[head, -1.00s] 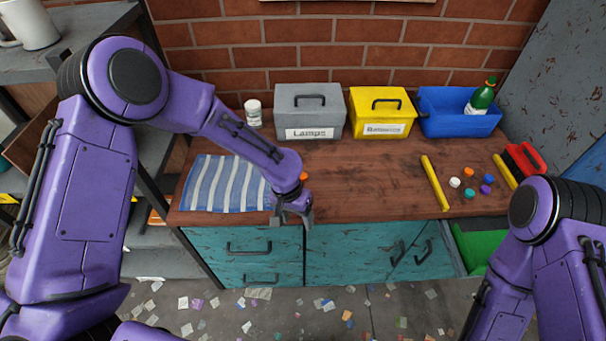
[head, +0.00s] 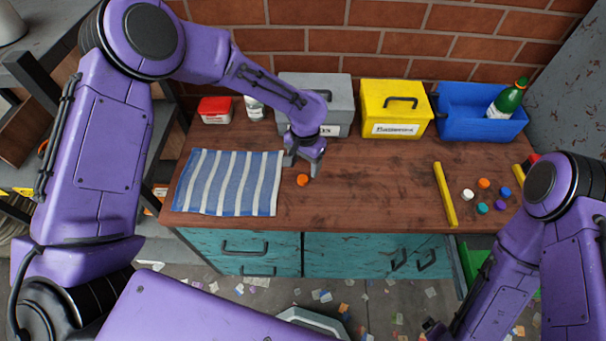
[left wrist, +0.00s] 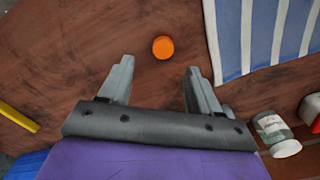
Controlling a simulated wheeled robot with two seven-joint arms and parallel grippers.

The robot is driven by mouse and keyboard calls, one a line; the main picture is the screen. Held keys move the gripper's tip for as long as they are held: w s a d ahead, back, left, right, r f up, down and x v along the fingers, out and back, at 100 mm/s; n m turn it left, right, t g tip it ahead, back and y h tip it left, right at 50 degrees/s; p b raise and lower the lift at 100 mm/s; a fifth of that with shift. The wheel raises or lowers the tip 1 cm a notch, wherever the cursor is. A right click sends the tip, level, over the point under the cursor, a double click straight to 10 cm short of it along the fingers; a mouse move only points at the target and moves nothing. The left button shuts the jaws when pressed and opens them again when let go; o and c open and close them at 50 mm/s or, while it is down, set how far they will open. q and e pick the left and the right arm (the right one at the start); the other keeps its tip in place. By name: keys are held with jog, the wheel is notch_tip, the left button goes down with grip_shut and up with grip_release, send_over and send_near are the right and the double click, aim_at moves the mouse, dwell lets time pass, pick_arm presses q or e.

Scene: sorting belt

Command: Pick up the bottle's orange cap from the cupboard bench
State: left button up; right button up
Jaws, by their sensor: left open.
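An orange cap (head: 302,180) lies on the wooden bench top (head: 350,205), just right of the striped cloth. Another orange cap (head: 484,183) lies in a group of loose caps at the right; I cannot tell from looks alone which belongs to the bottle. My left gripper (head: 302,168) is open and empty above the bench, just behind the nearer orange cap. In the left wrist view that cap (left wrist: 163,48) lies beyond the fingertips, between their lines, untouched. My right arm shows at the lower right, but its gripper is not clearly visible.
A blue-and-white striped cloth (head: 228,183) lies at the left. Behind stand a white jar (head: 254,108), a grey box (head: 340,92), a yellow box (head: 395,108) and a blue bin (head: 455,118) holding a green bottle (head: 507,101). A yellow bar (head: 445,195) lies right. The bench's middle is clear.

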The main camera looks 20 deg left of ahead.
aim_at(302, 178)
pick_arm(q)
jog(key=shift+s+f, duration=0.15)
jog(key=shift+f, duration=0.2)
jog(key=f+p, duration=0.1)
jog(key=f, duration=0.1)
jog(key=f+p, duration=0.1)
jog(key=f, duration=0.1)
jog(key=shift+a+f, duration=0.2)
jog(key=shift+f, duration=0.1)
jog(key=shift+a+f, duration=0.1)
jog(key=shift+f, duration=0.35)
jog(key=shift+r, duration=0.1)
jog(key=shift+c, duration=0.9)
jog(key=c, duration=0.9)
